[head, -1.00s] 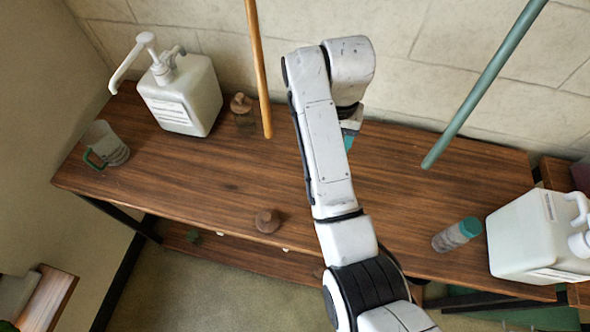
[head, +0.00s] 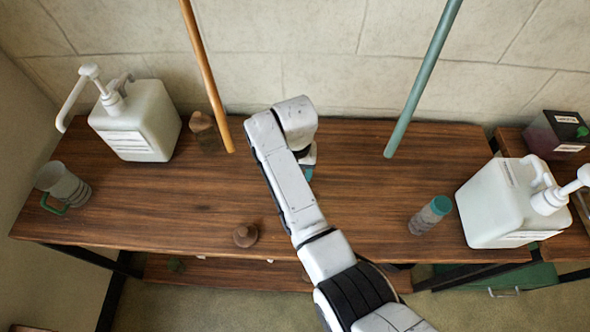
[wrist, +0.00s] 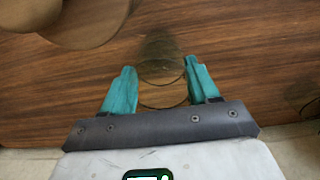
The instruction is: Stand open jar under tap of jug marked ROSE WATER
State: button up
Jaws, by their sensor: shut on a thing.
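My gripper (wrist: 160,78) is shut on a clear glass jar (wrist: 160,55) between its teal fingers; no stopper shows on it. In the head view my gripper (head: 308,165) is mostly behind my arm over the middle of the table, and the jar is hidden. A white pump jug (head: 137,122) stands at the back left, its spout pointing left. Another white pump jug (head: 498,205) stands at the right end. Both labels are too small to read, so I cannot tell which is ROSE WATER.
A stoppered jar (head: 205,135) stands beside the left jug. A mug (head: 66,185), a loose brown stopper (head: 245,235) and a teal-capped bottle (head: 430,215) stand on the wooden table (head: 160,208). An orange pole (head: 207,75) and a green pole (head: 424,78) hang over it.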

jog(key=o, duration=0.9)
jog(key=shift+f, duration=0.1)
jog(key=shift+c, duration=0.2)
jog(key=o, duration=0.4)
